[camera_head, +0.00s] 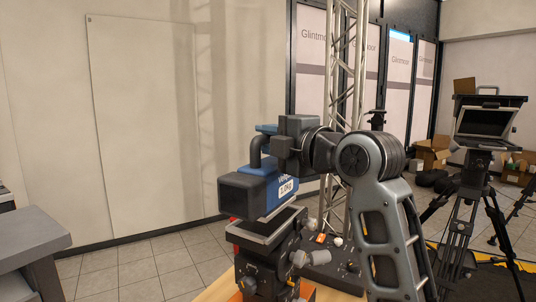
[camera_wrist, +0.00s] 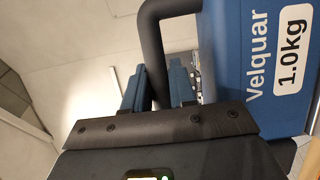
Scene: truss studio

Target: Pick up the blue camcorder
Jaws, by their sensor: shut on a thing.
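The blue camcorder (camera_head: 258,190) has a dark lens hood at its left end, a black top handle and a white label reading 1.0kg. In the wrist view its blue side (camera_wrist: 252,60) shows at the right, with the lettering Velquar, and the black handle (camera_wrist: 152,50) loops to the left. My gripper (camera_wrist: 158,85) has blue fingers closed on either side of the handle. In the head view my gripper (camera_head: 266,130) is at the top of the camcorder. The camcorder appears above dark equipment; whether it touches anything below cannot be told.
A metal truss (camera_head: 336,110) rises behind. A tripod with a monitor (camera_head: 488,125) stands right. A grey table (camera_head: 30,238) is left, with open tiled floor between.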

